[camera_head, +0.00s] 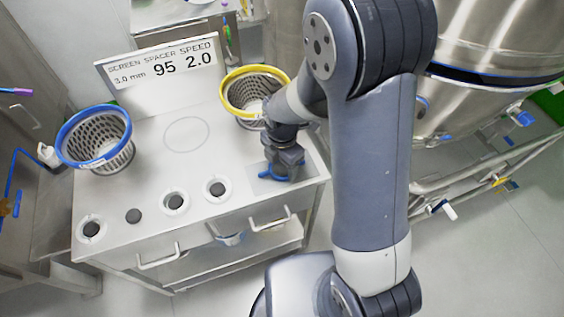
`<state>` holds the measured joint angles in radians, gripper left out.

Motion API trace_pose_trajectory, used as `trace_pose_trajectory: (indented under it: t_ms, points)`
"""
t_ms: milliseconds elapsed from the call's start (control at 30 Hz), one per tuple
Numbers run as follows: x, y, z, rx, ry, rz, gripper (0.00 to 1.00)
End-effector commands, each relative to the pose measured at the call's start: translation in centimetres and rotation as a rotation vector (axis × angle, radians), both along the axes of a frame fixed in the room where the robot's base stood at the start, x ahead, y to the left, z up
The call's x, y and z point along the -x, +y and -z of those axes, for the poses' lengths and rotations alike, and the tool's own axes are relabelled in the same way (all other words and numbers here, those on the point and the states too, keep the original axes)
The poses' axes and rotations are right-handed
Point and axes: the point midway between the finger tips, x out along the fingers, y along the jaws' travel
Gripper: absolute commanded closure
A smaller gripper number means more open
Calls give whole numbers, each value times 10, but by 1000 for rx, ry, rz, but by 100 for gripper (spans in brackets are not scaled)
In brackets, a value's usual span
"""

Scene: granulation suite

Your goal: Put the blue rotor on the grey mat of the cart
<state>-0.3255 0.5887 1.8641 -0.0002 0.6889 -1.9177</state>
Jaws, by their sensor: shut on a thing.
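My gripper (284,172) points down over the right front part of the cart (150,195). It is shut on the blue rotor (270,173), of which only a little blue shows beside and below the jaws. The rotor is low over the grey mat (261,187), a flat patch on the cart top near its right edge. I cannot tell whether the rotor touches the mat. The gripper and arm hide most of the rotor and part of the mat.
A blue-rimmed basket (96,140) stands at the cart's left. A yellow-rimmed basket (250,92) stands just behind my gripper. A sign (165,70) stands at the back. Several round holders line the front, including a white ring (216,188). Steel vessels (500,45) stand at right.

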Motion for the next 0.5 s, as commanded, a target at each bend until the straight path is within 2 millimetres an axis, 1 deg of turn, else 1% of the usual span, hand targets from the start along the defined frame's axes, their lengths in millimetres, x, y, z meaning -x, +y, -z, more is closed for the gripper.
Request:
trace_pose_trajectory:
  t_ms: [33, 67, 367, 500]
  points:
    - [0, 0, 0, -1, -1, 0, 68]
    - [0, 0, 0, -1, -1, 0, 36]
    - [0, 0, 0, 0, 0, 0, 11]
    - [0, 0, 0, 0, 0, 0, 11]
